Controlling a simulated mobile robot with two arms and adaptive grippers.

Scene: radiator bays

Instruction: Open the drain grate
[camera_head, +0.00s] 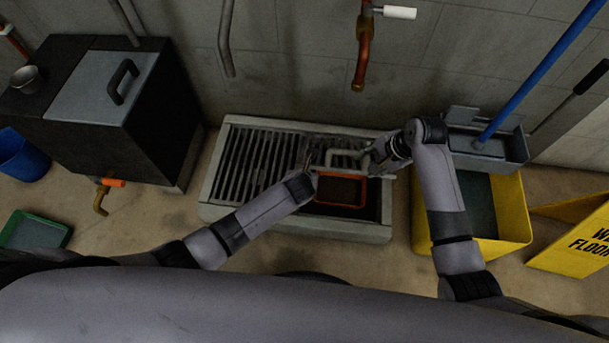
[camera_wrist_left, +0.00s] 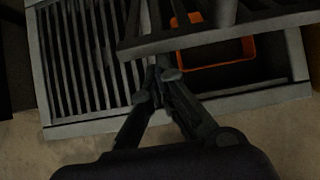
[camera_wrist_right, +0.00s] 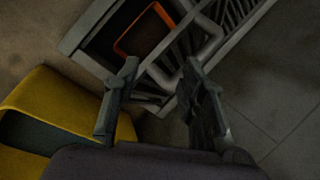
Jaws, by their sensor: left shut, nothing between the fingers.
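The drain grate is a pale-framed floor trough (camera_head: 295,230) with dark bars on its left half. Its right section, a barred panel with a grey bar handle (camera_head: 345,154), is tilted up toward the wall; its front edge (camera_wrist_left: 215,33) shows raised in the left wrist view. Below it the pit is uncovered, with an orange-rimmed basket (camera_head: 341,204) inside. My left gripper (camera_head: 308,162) is shut and empty by the panel's left side; its fingertips also show in the left wrist view (camera_wrist_left: 163,72). My right gripper (camera_head: 374,164) is open near the handle's right end; contact is unclear.
A yellow mop bucket (camera_head: 515,220) and a yellow floor sign (camera_head: 575,240) stand at the right. A dark box unit (camera_head: 165,110) stands at the left, with a green tray (camera_head: 38,232) on the floor. A copper pipe (camera_head: 364,55) hangs above the drain.

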